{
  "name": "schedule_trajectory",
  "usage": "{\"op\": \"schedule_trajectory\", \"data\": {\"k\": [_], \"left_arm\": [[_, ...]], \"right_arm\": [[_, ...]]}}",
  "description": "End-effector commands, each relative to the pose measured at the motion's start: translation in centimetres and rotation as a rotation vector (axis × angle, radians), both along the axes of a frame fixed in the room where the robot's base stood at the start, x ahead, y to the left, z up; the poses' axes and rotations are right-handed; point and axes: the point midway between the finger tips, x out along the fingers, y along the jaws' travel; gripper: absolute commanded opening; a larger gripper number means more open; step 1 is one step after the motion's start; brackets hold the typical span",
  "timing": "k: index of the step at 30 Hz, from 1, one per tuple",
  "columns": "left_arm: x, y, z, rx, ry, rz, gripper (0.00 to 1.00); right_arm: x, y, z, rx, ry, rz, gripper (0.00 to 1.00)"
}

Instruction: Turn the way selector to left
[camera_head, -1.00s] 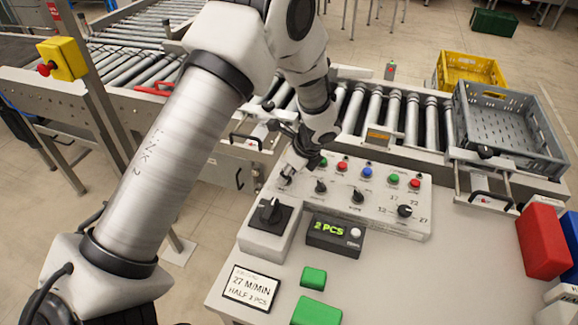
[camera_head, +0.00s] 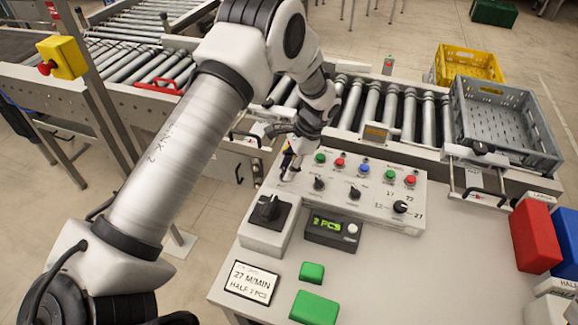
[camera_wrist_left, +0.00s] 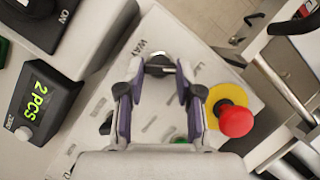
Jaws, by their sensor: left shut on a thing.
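The control panel (camera_head: 385,210) stands on the worktable, with a row of buttons and several black selector knobs. The way selector (camera_wrist_left: 159,62), beside the printed word WAY, is a small knob in the left wrist view. My left gripper (camera_head: 289,170) reaches down onto the left end of the panel in the head view. In the left wrist view its fingers (camera_wrist_left: 159,73) are shut on the way selector, one on each side. The fingers partly cover the knob, and I cannot tell which way it points. My right gripper is not in view.
A red mushroom button (camera_wrist_left: 236,121) on a yellow disc sits close to the fingers. A black rotary switch (camera_head: 268,210) and the "2 PCS" display (camera_head: 332,229) are in front. The roller conveyor (camera_head: 388,115) with a grey crate (camera_head: 507,130) lies behind.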

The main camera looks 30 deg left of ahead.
Motion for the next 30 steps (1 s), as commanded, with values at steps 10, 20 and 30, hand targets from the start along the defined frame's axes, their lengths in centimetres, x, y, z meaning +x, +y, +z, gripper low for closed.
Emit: {"op": "schedule_trajectory", "data": {"k": [10, 20, 30], "left_arm": [[-0.3, 0.06, -0.35, -0.001, 0.011, 0.144, 0.0], [-0.3, 0.09, -0.33, 0.0, 0.011, 0.165, 0.0], [-0.2, 0.1, -0.24, 0.0, 0.008, 0.162, 0.6]], "right_arm": [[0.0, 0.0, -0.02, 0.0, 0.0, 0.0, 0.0], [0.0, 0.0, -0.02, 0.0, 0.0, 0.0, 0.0], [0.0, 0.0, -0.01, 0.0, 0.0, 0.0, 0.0]]}}
